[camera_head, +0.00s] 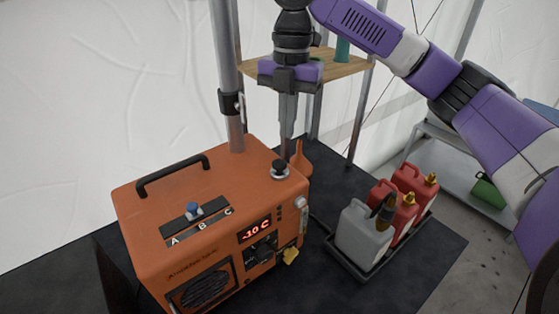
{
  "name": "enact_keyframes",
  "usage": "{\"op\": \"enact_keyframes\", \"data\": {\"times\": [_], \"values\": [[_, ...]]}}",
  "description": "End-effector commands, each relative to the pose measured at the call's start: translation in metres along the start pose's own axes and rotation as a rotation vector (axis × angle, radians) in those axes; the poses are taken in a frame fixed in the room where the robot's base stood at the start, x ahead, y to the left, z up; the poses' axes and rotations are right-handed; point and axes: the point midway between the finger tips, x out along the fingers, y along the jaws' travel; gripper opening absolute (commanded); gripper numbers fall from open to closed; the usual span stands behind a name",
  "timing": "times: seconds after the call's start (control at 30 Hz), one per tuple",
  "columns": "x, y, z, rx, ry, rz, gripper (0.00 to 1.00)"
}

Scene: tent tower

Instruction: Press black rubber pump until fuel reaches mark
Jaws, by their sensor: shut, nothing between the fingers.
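The black rubber pump (279,169) is a small dark knob on the top right back corner of the orange heater box (150,208). My gripper (287,137) points straight down with its fingers shut and empty. Its tips appear a short way above the pump, apart from it; how well they line up in depth I cannot tell. A blue knob (194,208) sits on a black strip marked A, B, C. The red display (255,231) reads -10 C. I cannot make out a fuel level or its mark.
An orange funnel-like thing (300,158) is behind the heater. A metal pole (226,75) and a wooden shelf (343,66) rise behind.

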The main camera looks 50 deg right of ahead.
Motion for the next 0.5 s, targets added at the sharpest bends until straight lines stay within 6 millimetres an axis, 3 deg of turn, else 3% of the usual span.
{"op": "enact_keyframes", "data": {"times": [0.2,0.5], "values": [[-0.031,0.000,0.000,0.000,-0.002,-0.001,0.00],[-0.042,0.000,0.000,0.000,0.001,-0.001,0.00]]}}
